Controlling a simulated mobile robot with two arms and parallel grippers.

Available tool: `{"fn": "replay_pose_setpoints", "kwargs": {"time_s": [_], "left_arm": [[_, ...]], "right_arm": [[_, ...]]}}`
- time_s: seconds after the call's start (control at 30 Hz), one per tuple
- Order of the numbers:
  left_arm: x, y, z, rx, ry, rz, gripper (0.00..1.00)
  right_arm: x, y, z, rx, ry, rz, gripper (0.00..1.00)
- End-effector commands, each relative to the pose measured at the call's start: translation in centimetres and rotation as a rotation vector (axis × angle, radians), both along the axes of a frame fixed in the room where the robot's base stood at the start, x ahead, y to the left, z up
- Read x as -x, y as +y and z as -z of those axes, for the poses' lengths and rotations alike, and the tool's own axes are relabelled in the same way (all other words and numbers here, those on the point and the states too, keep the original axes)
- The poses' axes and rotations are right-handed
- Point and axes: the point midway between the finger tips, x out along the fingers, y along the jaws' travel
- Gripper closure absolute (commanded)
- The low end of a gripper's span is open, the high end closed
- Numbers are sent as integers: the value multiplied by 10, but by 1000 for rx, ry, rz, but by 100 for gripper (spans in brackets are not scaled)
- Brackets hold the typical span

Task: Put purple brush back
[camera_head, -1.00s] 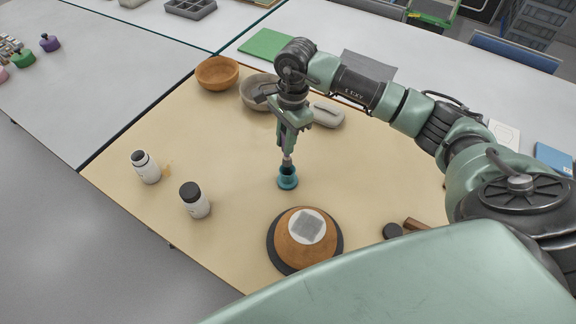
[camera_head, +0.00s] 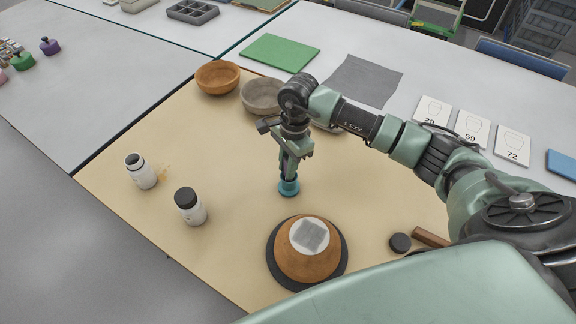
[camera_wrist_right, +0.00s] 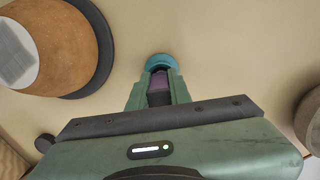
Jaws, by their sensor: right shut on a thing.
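My left gripper is not in view.
A brown bowl with a light patch (camera_head: 305,262) sits on a dark ring in front of the holder. Two white bottles (camera_head: 141,171) (camera_head: 190,207) stand to the left. An orange bowl (camera_head: 217,78) and a grey bowl (camera_head: 262,97) are behind. Bare board surrounds the holder.

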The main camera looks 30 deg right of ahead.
Motion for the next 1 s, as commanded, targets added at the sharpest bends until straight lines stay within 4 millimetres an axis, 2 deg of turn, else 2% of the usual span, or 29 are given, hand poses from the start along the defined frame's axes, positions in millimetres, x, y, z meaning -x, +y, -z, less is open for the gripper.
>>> {"fn": "replay_pose_setpoints", "kwargs": {"time_s": [0.07,0.1,0.17,0.2,0.47,0.57,0.63,0.77,1.0], "left_arm": [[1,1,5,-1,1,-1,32],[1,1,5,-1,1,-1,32],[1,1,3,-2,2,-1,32],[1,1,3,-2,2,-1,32],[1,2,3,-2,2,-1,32],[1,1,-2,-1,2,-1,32],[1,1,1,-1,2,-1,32],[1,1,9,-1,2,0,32],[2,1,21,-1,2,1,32]], "right_arm": [[0,0,4,0,0,0,100],[0,0,4,0,0,0,78],[0,0,3,0,0,0,61],[0,0,3,0,0,0,59],[0,0,2,0,0,0,59],[0,0,-2,0,0,0,59],[-1,-1,-6,1,-2,0,59],[-2,-5,-29,2,-7,-1,59],[-3,-11,-82,0,-6,0,59]]}}
